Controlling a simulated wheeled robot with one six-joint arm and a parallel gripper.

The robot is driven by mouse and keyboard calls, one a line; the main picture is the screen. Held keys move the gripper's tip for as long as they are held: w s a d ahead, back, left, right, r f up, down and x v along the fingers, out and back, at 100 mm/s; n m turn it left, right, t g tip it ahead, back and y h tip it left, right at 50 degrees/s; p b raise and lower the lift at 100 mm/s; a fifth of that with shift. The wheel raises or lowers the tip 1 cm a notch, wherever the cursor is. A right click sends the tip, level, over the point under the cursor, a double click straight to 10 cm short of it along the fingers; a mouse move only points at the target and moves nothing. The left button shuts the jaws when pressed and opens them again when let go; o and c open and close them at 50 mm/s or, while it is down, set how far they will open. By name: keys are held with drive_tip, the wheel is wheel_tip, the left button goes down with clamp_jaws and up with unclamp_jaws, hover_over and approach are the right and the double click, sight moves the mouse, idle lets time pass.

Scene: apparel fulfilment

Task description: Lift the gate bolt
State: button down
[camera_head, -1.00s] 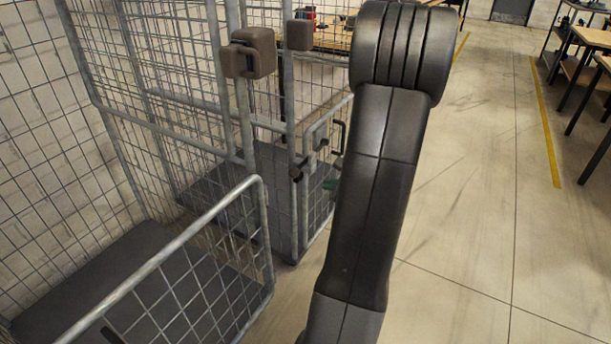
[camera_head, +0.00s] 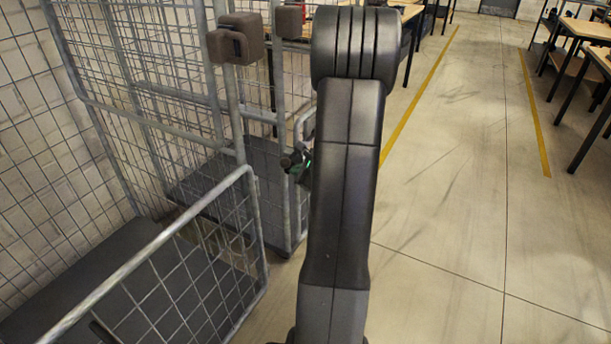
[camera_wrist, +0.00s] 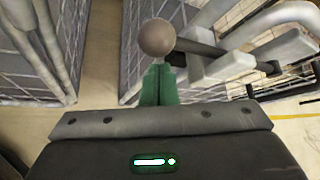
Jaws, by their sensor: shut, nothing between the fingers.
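The gate bolt is a dark rod with a round brownish knob (camera_wrist: 156,38), running through a pale metal bracket (camera_wrist: 225,66) in the wrist view. In the head view its dark end (camera_head: 286,162) shows just left of my arm, on the cage's post. My gripper (camera_wrist: 158,84) has green fingers, which are shut together and empty. They point at the knob from just below it in the wrist picture; whether they touch it I cannot tell.
A wire cage trolley with a low front gate (camera_head: 215,255) stands close at left. Brown corner blocks (camera_head: 236,39) sit on its posts. Workbenches (camera_head: 580,30) stand at the far right. The floor (camera_head: 460,200) at right is clear, with yellow lines.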

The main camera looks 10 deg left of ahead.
drive_tip(key=shift+s+a+r, duration=0.15)
drive_tip(key=shift+a+r, duration=0.15)
drive_tip(key=shift+r, duration=0.1)
drive_tip(key=shift+r, duration=0.15)
drive_tip(key=w+d+r+m+g+y+p, duration=0.2)
drive_tip(key=r+p, duration=0.7)
drive_tip(key=p, duration=0.6)
drive_tip(key=w+d+r+m+g+y+p, duration=0.1)
drive_tip(key=w+r+m+g+p, duration=0.3)
drive_tip(key=w+r+p, duration=0.5)
drive_tip(key=shift+d+r+m+g+y+p, duration=0.4)
drive_tip(key=shift+d+g+p, duration=0.6)
drive_tip(key=shift+p, duration=2.5)
drive_tip(key=shift+w+a, duration=0.1)
drive_tip(key=shift+a, duration=0.15)
